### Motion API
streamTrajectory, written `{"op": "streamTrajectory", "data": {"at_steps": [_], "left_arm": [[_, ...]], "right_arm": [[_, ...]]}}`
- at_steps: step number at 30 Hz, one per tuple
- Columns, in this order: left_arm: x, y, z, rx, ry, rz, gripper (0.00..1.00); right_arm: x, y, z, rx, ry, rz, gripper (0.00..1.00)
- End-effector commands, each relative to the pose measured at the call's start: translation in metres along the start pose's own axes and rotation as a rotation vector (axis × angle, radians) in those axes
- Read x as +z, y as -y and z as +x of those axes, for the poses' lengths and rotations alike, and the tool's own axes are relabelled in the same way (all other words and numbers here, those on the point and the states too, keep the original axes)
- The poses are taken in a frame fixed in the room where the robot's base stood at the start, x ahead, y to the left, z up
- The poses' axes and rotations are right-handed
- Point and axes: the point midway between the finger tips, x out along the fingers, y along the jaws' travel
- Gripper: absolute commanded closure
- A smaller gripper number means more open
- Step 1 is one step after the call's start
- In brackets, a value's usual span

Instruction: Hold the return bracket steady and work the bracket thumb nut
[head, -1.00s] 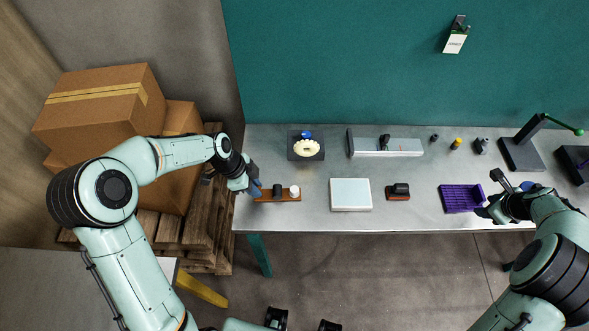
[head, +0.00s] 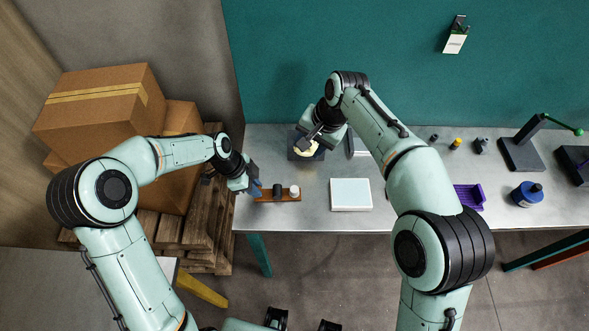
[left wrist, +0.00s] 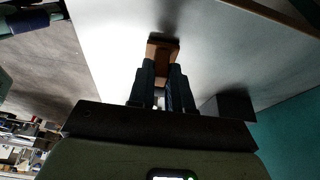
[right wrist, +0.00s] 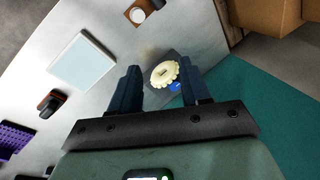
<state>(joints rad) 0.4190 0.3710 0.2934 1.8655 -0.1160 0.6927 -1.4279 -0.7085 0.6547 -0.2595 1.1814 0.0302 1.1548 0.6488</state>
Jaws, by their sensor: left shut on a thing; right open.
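A brown bar (head: 268,196), which looks like the return bracket, lies at the table's left end with a black block and a white round knob (head: 295,191) on it. My left gripper (head: 256,189) is shut on its left end; the left wrist view shows the bar (left wrist: 163,48) between the fingers. A cream scalloped disc (right wrist: 164,72) sits on a dark square base (head: 293,153) with a blue knob (right wrist: 175,86). I cannot tell whether the disc or the white knob is the thumb nut. My right gripper (right wrist: 160,80) is open above the disc, which shows between its fingers.
A pale flat box (head: 350,194) lies right of the bar. A grey rail (head: 357,146) is partly hidden by my right arm. A purple crate (head: 468,197) and a blue round container (head: 527,194) stand further right. Cartons (head: 105,95) are stacked at left.

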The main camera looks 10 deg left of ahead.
Motion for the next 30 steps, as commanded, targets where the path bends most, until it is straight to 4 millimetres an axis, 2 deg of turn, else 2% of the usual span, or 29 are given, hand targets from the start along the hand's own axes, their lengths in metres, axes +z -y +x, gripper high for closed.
{"op": "streamTrajectory", "data": {"at_steps": [1, 3, 6, 10, 17, 30], "left_arm": [[0.000, 0.000, 0.000, -0.001, 0.000, 0.000, 1.00], [0.000, 0.000, 0.000, -0.001, 0.000, 0.000, 1.00], [0.000, 0.000, 0.000, -0.001, 0.000, 0.000, 1.00], [0.000, 0.000, 0.000, -0.001, 0.000, 0.000, 1.00], [0.000, 0.000, 0.000, -0.001, 0.000, 0.000, 1.00], [0.000, 0.000, 0.000, -0.001, 0.000, 0.000, 1.00]], "right_arm": [[0.008, -0.001, 0.026, 0.075, 0.021, -0.088, 0.53], [0.018, -0.002, 0.050, 0.159, 0.039, -0.210, 0.53], [0.029, -0.003, 0.073, 0.245, 0.062, -0.340, 0.53], [0.035, -0.005, 0.089, 0.301, 0.077, -0.425, 0.53], [0.036, -0.011, 0.109, 0.313, 0.081, -0.440, 0.53], [0.037, -0.032, 0.171, 0.312, 0.082, -0.437, 0.53]]}}
